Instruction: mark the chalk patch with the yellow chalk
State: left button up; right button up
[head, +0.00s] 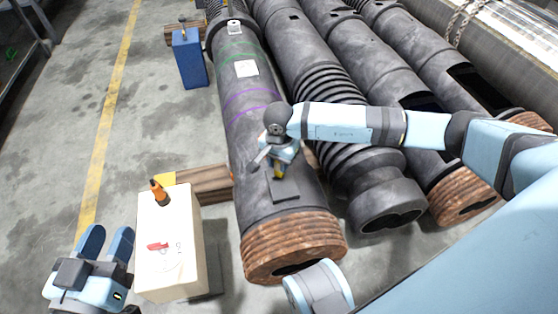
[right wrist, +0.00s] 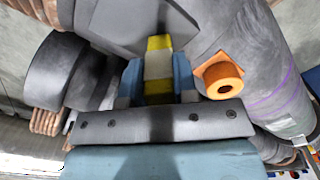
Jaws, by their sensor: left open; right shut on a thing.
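The yellow chalk (head: 279,172) is held in my right gripper (head: 280,160) above the near part of the leftmost barrel (head: 246,125). In the right wrist view the yellow chalk (right wrist: 159,43) stands between the two blue fingers (right wrist: 158,85), with a pale band around its middle. The chalk patch (head: 284,192) looks like a dark square on the barrel top; it shows beyond the chalk in the right wrist view (right wrist: 125,22). I cannot tell whether the chalk tip touches the patch. My left gripper (head: 107,240) is open and empty at the lower left.
A cream box (head: 168,275) with an orange-handled tool (head: 159,192) stands left of the barrel. A blue box (head: 189,62) stands farther back. A wooden beam (head: 208,186) lies by the barrel. More barrels lie to the right.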

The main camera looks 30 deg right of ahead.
jog(key=shift+f, duration=0.3)
jog(key=shift+s, duration=0.15)
jog(key=shift+s+r, duration=0.1)
jog(key=shift+s, duration=0.05)
jog(key=shift+s+a, duration=0.15)
jog(key=shift+s, duration=0.1)
jog(key=shift+s, duration=0.1)
jog(key=shift+s+a, duration=0.1)
jog(key=shift+s, duration=0.3)
jog(key=shift+s+a+f+p, duration=0.1)
jog(key=shift+s+f+p, duration=0.1)
jog(key=shift+s+p, duration=0.2)
jog(key=shift+s, duration=0.1)
